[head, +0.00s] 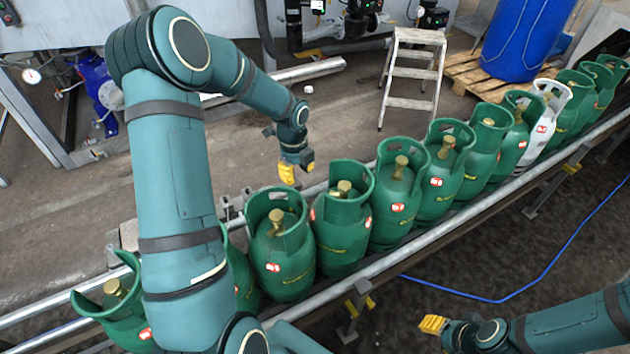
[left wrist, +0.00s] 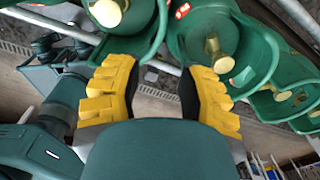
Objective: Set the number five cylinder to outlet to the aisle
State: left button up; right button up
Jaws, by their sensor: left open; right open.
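A row of green gas cylinders stands on the conveyor, each with a brass valve inside a green collar; no number is readable on them. The nearer ones include a cylinder (head: 283,265) right of my left arm, one to its right (head: 342,240) and a further one (head: 398,205). My left gripper (head: 293,170) hangs open and empty behind the row, on the far side. In the left wrist view its yellow fingers (left wrist: 160,92) are apart, with the collars of two cylinders (left wrist: 115,25) (left wrist: 225,50) beyond them. My right gripper (head: 433,323) is open and empty, on the near side of the conveyor.
A white-grey cylinder (head: 540,125) stands among the green ones towards the far right. My left arm hides part of the row's left end. Conveyor rails (head: 400,262) run along the row. A step ladder (head: 411,75) and a blue drum on a pallet (head: 464,80) stand behind.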

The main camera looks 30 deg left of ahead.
aim_at(295, 191)
pick_arm(q)
jog(key=shift+m, duration=0.6)
jog(key=f, duration=0.4)
jog(key=a+f+b, duration=0.1)
jog(key=f, duration=0.3)
jog(key=a+f+b, duration=0.1)
jog(key=f, duration=0.3)
jog(key=shift+w+f, duration=0.15)
jog(key=shift+w, duration=0.25)
pick_arm(e)
jog(key=shift+s+f, duration=0.15)
jog(key=shift+f, duration=0.8)
pick_arm(q)
jog(key=shift+d, duration=0.1)
grip_shut()
